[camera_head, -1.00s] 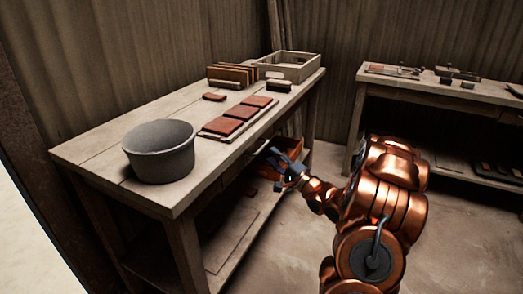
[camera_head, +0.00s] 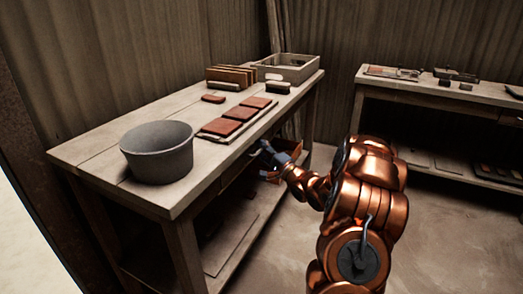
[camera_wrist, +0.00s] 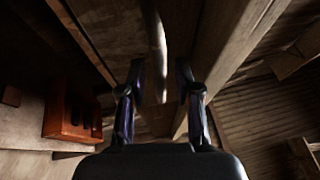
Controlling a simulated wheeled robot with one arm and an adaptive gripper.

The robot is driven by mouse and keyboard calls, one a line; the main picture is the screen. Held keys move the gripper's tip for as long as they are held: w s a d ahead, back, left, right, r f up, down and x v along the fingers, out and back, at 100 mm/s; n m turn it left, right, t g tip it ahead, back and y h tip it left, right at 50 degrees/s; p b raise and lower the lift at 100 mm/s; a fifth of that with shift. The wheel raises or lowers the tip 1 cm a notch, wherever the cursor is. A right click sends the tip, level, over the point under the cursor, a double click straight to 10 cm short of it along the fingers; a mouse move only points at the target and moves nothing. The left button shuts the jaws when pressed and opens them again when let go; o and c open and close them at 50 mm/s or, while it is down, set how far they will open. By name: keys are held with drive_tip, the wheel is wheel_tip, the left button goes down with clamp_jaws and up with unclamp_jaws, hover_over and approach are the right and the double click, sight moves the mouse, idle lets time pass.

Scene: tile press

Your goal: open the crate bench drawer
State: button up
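The crate bench (camera_head: 110,150) is the long wooden table with an open wooden crate (camera_head: 287,68) at its far end. The drawer front (camera_head: 233,172) lies in shadow under the bench top and looks closed, partly hidden by my gripper (camera_head: 264,156). In the wrist view, a pale bar-shaped handle (camera_wrist: 155,45) runs in front of the brown drawer panel (camera_wrist: 115,40). My gripper (camera_wrist: 160,85) has its two fingers apart, with the handle's lower end between them in the picture. I cannot tell whether they touch it.
A grey bucket (camera_head: 158,155), red tiles on a board (camera_head: 208,137) and upright boards (camera_head: 232,76) stand on the bench top. An orange-brown box (camera_wrist: 72,118) is beside my gripper. A second bench (camera_head: 430,88) stands right; floor between is clear.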

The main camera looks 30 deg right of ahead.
clamp_jaws()
idle(0.3)
